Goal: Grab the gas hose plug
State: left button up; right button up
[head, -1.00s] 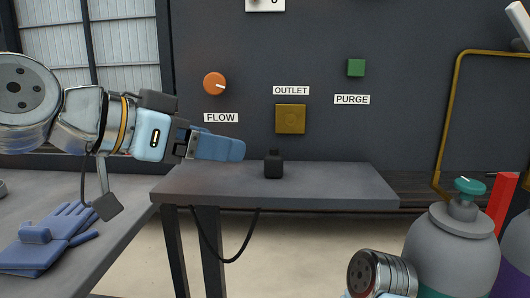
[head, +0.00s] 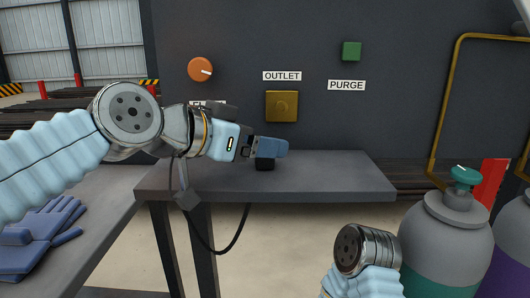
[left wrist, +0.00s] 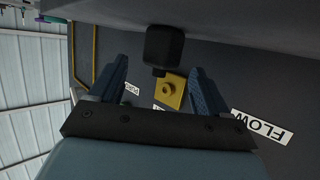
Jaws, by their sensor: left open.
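The black gas hose plug (head: 265,164) stands on the grey table's surface, and its upper part is hidden behind my left gripper in the head view. My left gripper (head: 284,148) has blue fingers and is open over the plug. In the left wrist view the plug (left wrist: 164,45) shows just ahead of and between the two spread fingertips (left wrist: 160,66), with gaps on both sides. Nothing is held. The square brass outlet (head: 281,106) is on the dark wall behind, under the OUTLET label. My right gripper is out of view; only part of my right arm shows.
The grey table (head: 345,182) is clear to the right of the plug. A black hose (head: 236,240) hangs below its front edge. Blue gloves (head: 40,235) lie on the left bench. Gas cylinders (head: 447,245) stand at the right. An orange knob (head: 200,69) and green button (head: 351,51) are on the wall.

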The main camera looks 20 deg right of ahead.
pick_arm(q)
jog(key=x, duration=0.2)
jog(key=shift+w+d+f, duration=0.1)
jog(key=shift+d, duration=0.15)
jog(key=c, duration=1.1)
jog(key=shift+o, duration=0.2)
